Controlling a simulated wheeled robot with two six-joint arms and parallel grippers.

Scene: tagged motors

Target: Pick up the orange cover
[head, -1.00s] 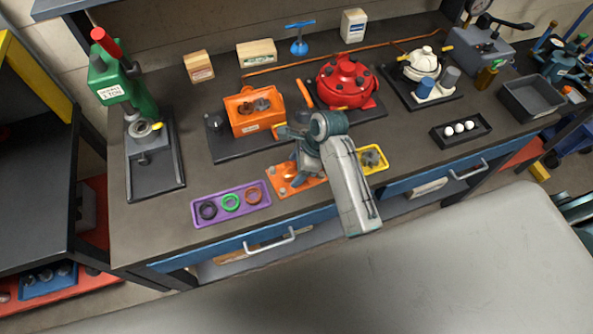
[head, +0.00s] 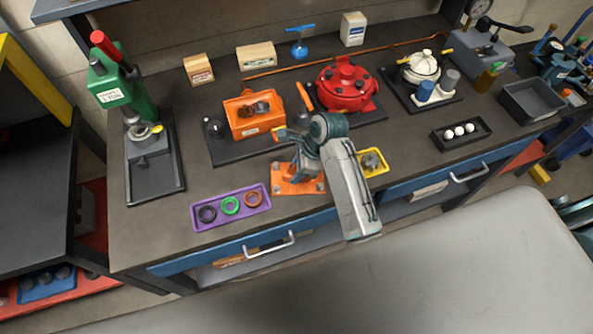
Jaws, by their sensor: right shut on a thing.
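The orange cover (head: 283,185) is a flat plate with bolt heads at its corners, at the front middle of the bench. My right gripper (head: 300,176) is over it and shut on it, with the fingertips partly hidden by my own wrist. Whether the cover touches the bench or hangs just above it is hard to tell. An orange open housing (head: 243,126) with dark parts inside stands on a black base plate behind it. My left gripper is not in view.
A purple tray (head: 198,223) with three rings lies left of the cover. A yellow tray (head: 384,162) is right, partly behind my arm. A red round housing (head: 345,88) stands behind. A green press (head: 128,85) is at left. Bare bench lies between press and purple tray.

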